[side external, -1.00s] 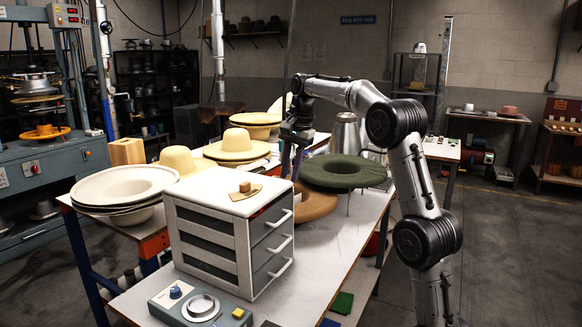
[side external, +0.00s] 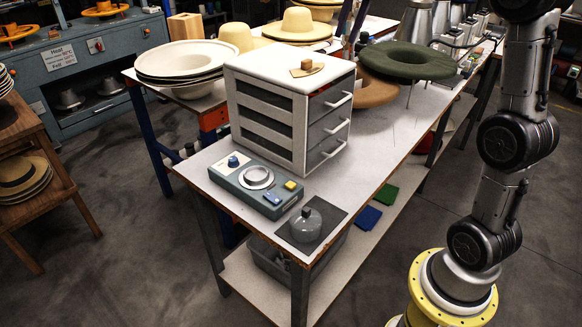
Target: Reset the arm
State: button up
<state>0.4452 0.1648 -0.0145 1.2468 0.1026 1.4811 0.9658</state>
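My arm rises at the right from a yellow base and leaves the top of the picture. The lower part of my gripper (side external: 349,32) shows at the top edge, behind the white drawer cabinet (side external: 262,67). Two slim dark parts point down there, near the hats. My wrist is cut off by the frame, and the fingertips are too small and partly hidden to tell their opening. No held object can be made out.
A green hat form (side external: 407,60) stands on thin legs over the white workbench (side external: 393,118), near a brown hat (side external: 372,92). Pale hats (side external: 180,61) are stacked left. A control box (side external: 256,186) and grey lidded pot (side external: 306,225) are at the front. Floor between bench and base is clear.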

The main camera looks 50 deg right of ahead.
jog(key=s+a+f+n+t, duration=0.2)
jog(key=s+a+n, duration=0.5)
jog(key=s+a, duration=0.7)
jog(key=s+a+f+n, duration=0.2)
jog(key=s+f+n, duration=0.7)
jog(key=f, duration=0.4)
jog(key=shift+a+f, duration=0.15)
jog(key=shift+f, duration=0.15)
